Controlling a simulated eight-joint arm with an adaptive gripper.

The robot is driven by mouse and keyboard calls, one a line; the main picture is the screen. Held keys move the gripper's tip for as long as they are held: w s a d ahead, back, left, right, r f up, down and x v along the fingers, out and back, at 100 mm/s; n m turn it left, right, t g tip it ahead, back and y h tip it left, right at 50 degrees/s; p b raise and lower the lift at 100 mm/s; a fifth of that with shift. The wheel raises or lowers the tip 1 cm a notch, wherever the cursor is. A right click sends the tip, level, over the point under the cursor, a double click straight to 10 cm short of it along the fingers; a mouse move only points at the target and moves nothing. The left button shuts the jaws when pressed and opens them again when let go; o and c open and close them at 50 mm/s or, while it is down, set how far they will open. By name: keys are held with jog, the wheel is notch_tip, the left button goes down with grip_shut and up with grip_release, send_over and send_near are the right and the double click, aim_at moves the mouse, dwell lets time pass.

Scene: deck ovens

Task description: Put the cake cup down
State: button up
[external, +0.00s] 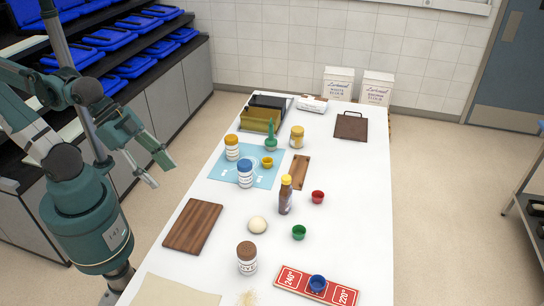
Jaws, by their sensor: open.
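Several small cake cups stand on the long white table (352,180). A blue cup (317,284) sits on a red mat (292,279) marked 240° and 220°, near the 220° end. A green cup (299,232) and a red cup (318,197) stand on bare table. A yellow cup (267,162) stands on a light blue mat (218,170). My gripper (162,174) is open and empty, in the air left of the table, apart from every cup.
A wooden board (193,226) lies at the left edge. More jars (232,150) stand on the blue mat.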

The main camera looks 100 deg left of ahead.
jog(key=shift+s+f+n, duration=0.3)
jog(key=shift+s+f, duration=0.15)
jog(key=shift+s, duration=0.15)
jog(key=o, duration=1.7)
jog(key=shift+a, duration=0.1)
jog(key=shift+o, duration=0.5)
jog(key=shift+w+a+f+n+b, duration=0.2)
jog(key=shift+a+f+n+b, duration=0.15)
jog(key=shift+a+f+n, duration=0.25)
jog(key=w+a+f+n+h+b, duration=0.25)
jog(key=a+f+n+b, duration=0.55)
jog(key=a+f+n, duration=0.9)
jog(key=s+a+f+n+t+b, duration=0.2)
jog(key=s+a+n+t+b, duration=0.1)
jog(key=a+n, duration=0.5)
jog(key=s+a+f+n+t+y+b, duration=0.1)
jog(key=s+a+n, duration=0.5)
jog(key=a, duration=0.6)
jog(key=f+n+t+b, duration=0.1)
jog(key=n+t+b, duration=0.1)
jog(key=b, duration=0.1)
jog(key=shift+s+a+n+b, duration=0.2)
jog(key=shift+a+n+b, duration=0.1)
jog(key=shift+n, duration=0.1)
